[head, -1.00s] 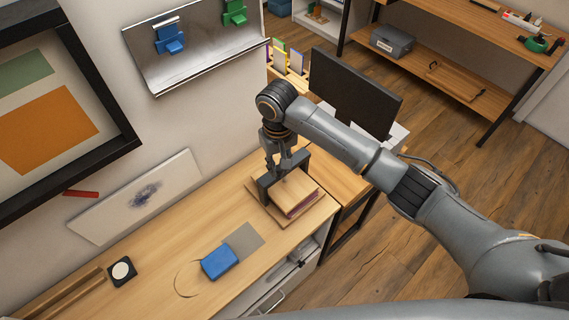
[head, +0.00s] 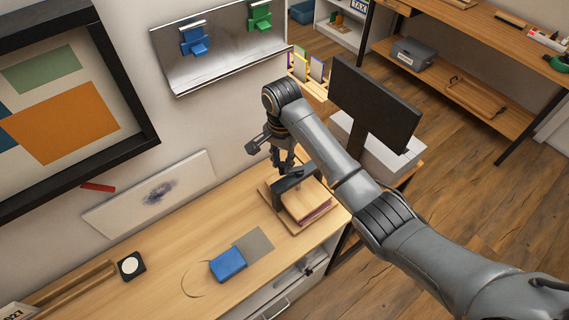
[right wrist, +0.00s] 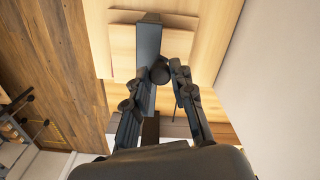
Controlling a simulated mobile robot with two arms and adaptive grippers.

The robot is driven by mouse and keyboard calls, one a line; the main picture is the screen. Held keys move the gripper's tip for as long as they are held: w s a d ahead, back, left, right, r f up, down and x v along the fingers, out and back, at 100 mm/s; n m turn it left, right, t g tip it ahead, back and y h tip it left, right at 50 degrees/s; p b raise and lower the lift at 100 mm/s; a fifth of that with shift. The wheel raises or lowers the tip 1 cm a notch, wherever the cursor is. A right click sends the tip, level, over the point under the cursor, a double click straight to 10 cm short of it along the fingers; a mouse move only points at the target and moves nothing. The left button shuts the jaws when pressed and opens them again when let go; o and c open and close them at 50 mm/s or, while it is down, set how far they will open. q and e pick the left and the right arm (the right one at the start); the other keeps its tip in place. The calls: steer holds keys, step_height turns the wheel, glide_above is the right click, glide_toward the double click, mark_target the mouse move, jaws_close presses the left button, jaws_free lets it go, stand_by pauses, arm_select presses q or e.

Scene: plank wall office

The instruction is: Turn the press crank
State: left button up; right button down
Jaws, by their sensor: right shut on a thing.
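The press is a dark frame (head: 294,182) over stacked wooden boards (head: 308,203) at the far right end of the wooden desk. My right gripper (head: 282,163) is right above the frame, reaching down to its top. In the right wrist view my right gripper (right wrist: 158,80) has its two fingers close together on either side of a dark, rounded crank part (right wrist: 159,70) beside the frame's bar (right wrist: 149,45). It is shut on the crank. Most of the crank is hidden by the fingers in the head view. My left gripper is not in view.
A blue block (head: 228,264) and a grey mat (head: 254,244) lie on the desk in front of the press. A black monitor (head: 373,105) stands to the right. A metal wall panel (head: 218,65) hangs behind. The middle of the desk is mostly clear.

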steer(key=shift+w+d+r+m, duration=0.1)
steer(key=shift+w+m, duration=0.45)
steer(key=shift+m, duration=0.7)
steer(key=shift+w+d+f+m, duration=0.1)
steer(key=shift+w+m, duration=0.5)
steer(key=shift+m, duration=0.7)
steer(key=shift+w+d+r+m, duration=0.1)
steer(key=shift+w+m, duration=0.45)
steer(key=shift+m, duration=0.7)
steer(key=c, duration=1.1)
jaws_free()
steer(key=shift+c, duration=0.2)
step_height(320, 180, up, 7)
steer(key=shift+r, duration=0.2)
